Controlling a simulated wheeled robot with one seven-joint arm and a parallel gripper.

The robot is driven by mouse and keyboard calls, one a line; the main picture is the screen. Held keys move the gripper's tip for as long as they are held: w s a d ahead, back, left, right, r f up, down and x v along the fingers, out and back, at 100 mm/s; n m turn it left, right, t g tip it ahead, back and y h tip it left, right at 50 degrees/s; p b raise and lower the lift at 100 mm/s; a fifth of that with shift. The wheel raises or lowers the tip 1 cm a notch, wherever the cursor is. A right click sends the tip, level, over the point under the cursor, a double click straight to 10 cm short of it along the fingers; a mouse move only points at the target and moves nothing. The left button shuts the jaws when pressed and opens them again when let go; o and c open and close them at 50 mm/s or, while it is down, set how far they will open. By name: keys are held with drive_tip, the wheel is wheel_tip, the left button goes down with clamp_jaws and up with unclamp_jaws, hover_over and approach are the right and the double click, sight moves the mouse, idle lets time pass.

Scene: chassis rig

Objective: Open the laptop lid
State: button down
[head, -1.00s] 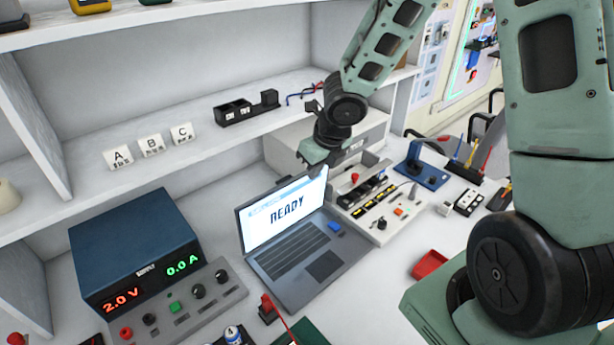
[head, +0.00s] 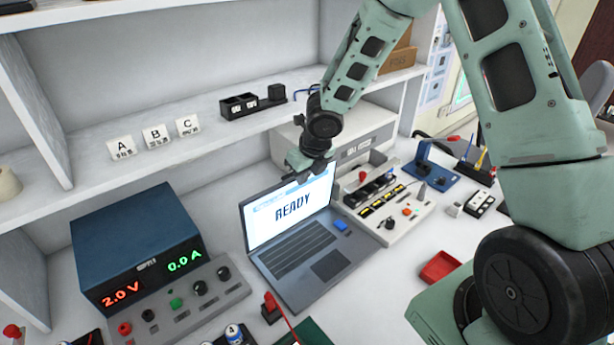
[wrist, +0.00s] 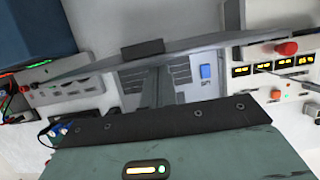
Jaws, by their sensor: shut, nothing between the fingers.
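The grey laptop (head: 300,246) stands on the bench with its lid raised. Its lit screen (head: 291,208) reads READY in the head view, with the keyboard exposed below. My gripper (head: 305,168) is at the top edge of the lid, near its middle and right part; whether it touches cannot be told. In the wrist view the lid's edge (wrist: 190,47) crosses the picture, with the laptop's keyboard (wrist: 180,78) beyond it. My gripper is shut and empty; its fingertips are hard to make out.
A blue power supply (head: 135,240) stands left of the laptop, showing 2.0 V and 0.0 A. A control panel with a red knob (head: 385,200) stands close on the right. A shelf (head: 200,150) runs behind and above. A red tray (head: 440,267) lies at right.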

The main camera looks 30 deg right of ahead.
drive_tip(key=shift+r, duration=0.1)
drive_tip(key=w+p, duration=0.2)
drive_tip(key=p, duration=0.1)
drive_tip(key=w+r+p, duration=0.1)
drive_tip(key=shift+w+a+p, duration=0.2)
drive_tip(key=shift+a+p, duration=0.15)
drive_tip(key=shift+w+a+f+p, duration=0.1)
drive_tip(key=shift+w+f+p, duration=0.25)
drive_tip(key=shift+w+p, duration=0.35)
